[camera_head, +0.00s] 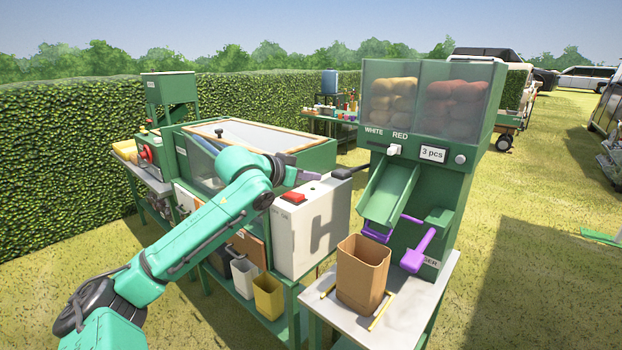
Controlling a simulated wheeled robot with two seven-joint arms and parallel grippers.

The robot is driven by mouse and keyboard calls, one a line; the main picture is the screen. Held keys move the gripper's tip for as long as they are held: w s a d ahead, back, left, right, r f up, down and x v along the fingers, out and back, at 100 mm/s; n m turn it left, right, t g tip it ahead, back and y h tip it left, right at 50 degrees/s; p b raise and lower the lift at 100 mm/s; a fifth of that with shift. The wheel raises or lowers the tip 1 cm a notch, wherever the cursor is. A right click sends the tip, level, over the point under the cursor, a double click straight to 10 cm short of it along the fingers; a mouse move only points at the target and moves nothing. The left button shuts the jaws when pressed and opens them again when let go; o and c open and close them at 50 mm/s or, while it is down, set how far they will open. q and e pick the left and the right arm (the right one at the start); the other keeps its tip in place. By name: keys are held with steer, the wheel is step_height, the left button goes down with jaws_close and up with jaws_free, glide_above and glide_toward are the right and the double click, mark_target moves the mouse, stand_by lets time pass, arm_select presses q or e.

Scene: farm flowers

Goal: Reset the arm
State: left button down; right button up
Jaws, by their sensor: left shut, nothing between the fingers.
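My left arm (205,225) is teal and comes in from the lower left. Its gripper (308,176) is shut and empty. In the picture it lies just above the top of the white control box (322,225), which has a red switch. I cannot tell the exact gap between them. My right gripper is not in view.
A green dispenser (455,165) with white and red produce stands at the right, with a chute and purple parts. An open brown paper bag (362,275) stands below the chute on a grey table (410,310). White (244,277) and yellow (268,297) bins sit below the left machine.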

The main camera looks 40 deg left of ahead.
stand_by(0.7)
arm_select(q)
steer(key=s+d+f+m+g, duration=0.1)
steer(key=s+d+f+g, duration=0.25)
steer(key=f, duration=0.95)
steer(key=s+d+f+g, duration=0.2)
steer(key=s+d+f, duration=0.2)
steer(key=f, duration=0.9)
steer(key=s+d+f+m+g, duration=0.1)
steer(key=s+d+f+g, duration=0.1)
steer(key=s+d+f, duration=0.45)
steer(key=s+d+f+g, duration=0.3)
steer(key=s+d, duration=0.4)
steer(key=s, duration=0.2)
steer(key=s+f, duration=0.3)
steer(key=f, duration=2.1)
steer(key=s+a+f+g+p, duration=0.1)
steer(key=s+a+f+g, duration=0.1)
steer(key=s+f, duration=1)
steer(key=s, duration=0.4)
steer(key=shift+a+f+m, duration=0.25)
steer(key=shift+a+m, duration=0.05)
steer(key=shift+a, duration=0.05)
